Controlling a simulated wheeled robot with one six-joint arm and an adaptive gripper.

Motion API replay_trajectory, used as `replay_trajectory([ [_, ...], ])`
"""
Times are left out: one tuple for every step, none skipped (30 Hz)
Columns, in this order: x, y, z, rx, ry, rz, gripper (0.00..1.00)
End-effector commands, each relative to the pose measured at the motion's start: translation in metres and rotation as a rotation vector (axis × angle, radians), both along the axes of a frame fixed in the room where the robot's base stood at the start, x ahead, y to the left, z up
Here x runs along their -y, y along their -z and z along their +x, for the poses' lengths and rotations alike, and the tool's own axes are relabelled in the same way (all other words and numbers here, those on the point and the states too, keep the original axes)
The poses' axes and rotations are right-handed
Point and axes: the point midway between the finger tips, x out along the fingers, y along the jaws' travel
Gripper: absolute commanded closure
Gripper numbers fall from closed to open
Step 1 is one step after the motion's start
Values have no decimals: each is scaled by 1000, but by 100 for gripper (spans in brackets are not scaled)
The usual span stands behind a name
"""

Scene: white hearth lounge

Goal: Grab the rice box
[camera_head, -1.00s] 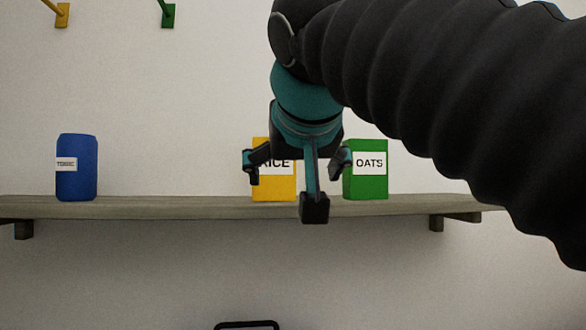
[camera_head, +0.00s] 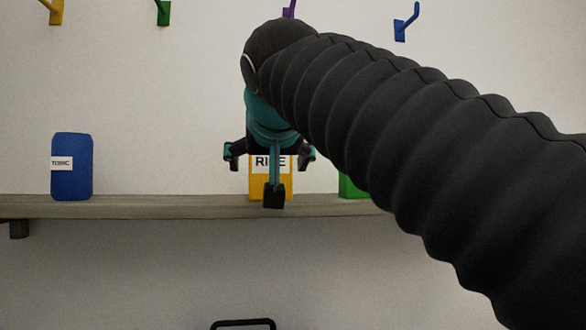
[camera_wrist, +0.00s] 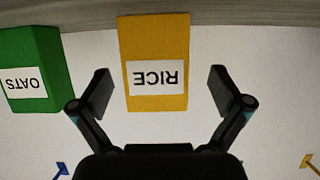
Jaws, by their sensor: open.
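The rice box (camera_head: 258,188) is yellow with a white label and stands on the wall shelf, partly hidden behind my gripper (camera_head: 270,165) in the head view. In the wrist view, which shows it upside down, the rice box (camera_wrist: 155,100) lies straight ahead, between the lines of my two fingers. My gripper (camera_wrist: 160,97) is open and empty. Its fingers stand apart to either side of the box, with clear space on both sides. How far the fingertips are from the box is hard to tell.
A green oats box (camera_wrist: 32,62) stands beside the rice box; in the head view the oats box (camera_head: 350,188) is mostly behind my arm. A blue canister (camera_head: 72,168) stands farther left on the shelf (camera_head: 150,206). Coloured hooks (camera_head: 163,12) are on the wall above.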

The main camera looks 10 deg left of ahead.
Motion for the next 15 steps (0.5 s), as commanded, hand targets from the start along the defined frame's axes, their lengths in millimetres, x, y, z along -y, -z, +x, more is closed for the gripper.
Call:
replay_trajectory([
  [0,0,3,-1,1,-1,0],
  [0,1,6,-1,1,-1,0],
  [0,2,10,-1,1,-2,0],
  [0,2,13,-1,2,-3,0],
  [-1,3,18,-1,3,-3,0],
  [-1,4,24,-3,3,-2,0],
  [-2,5,28,-2,2,-1,0],
  [-2,6,32,-2,3,-1,0],
  [-4,9,37,-2,2,-3,0],
  [-5,11,41,-2,1,-2,0],
  [-6,12,43,-2,1,-2,0],
  [-6,13,46,-1,1,-2,0],
  [-7,14,47,-1,1,-2,0],
  [-7,14,48,-1,0,-1,0],
  [-7,14,48,0,0,-1,0],
])
